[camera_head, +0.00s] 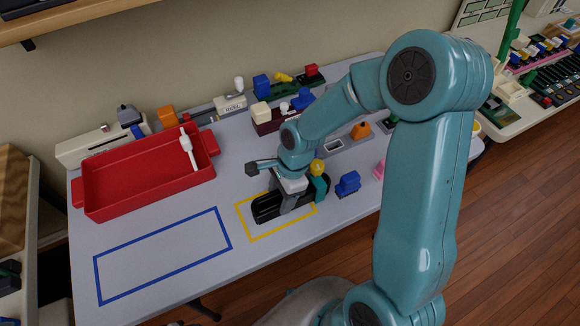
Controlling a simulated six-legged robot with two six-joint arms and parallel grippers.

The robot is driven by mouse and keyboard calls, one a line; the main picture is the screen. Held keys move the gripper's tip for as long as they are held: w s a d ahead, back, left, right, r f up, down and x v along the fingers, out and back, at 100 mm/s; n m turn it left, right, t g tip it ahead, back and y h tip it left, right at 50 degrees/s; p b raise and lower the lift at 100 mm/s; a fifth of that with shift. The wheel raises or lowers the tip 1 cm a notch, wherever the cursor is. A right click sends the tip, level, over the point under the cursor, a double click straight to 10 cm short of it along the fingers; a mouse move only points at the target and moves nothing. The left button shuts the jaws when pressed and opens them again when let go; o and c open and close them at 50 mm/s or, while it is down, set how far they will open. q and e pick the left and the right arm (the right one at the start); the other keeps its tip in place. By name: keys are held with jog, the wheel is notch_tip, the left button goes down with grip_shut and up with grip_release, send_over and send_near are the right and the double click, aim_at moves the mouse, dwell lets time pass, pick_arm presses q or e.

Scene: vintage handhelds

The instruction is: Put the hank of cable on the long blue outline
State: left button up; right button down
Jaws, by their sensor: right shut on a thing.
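A long black thing (267,207), which looks like the hank of cable, lies at the yellow outline (247,236) near the middle of the table. My right gripper (287,202) comes down over it from above and is shut on it. The gripper hides part of its middle. I cannot tell whether it touches the table. The long blue outline (156,233) is on the grey table (205,275) to the left, and its inside is empty. My left gripper is not in view.
A red tray (150,183) with a white handled thing (188,150) stands behind the blue outline. A blue block (347,183) stands right of the yellow outline. Several small colored things line the table's back. The table between the two outlines is clear.

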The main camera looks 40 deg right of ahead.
aim_at(281, 197)
jog(key=shift+w+r+p, duration=0.1)
jog(key=shift+r+p, duration=0.45)
jog(key=shift+r, duration=0.05)
jog(key=shift+r+p, duration=0.35)
jog(key=shift+r, duration=0.2)
jog(key=shift+r+p, duration=0.5)
jog(key=shift+r, duration=0.15)
jog(key=shift+r+p, duration=0.85)
jog(key=shift+r, duration=0.3)
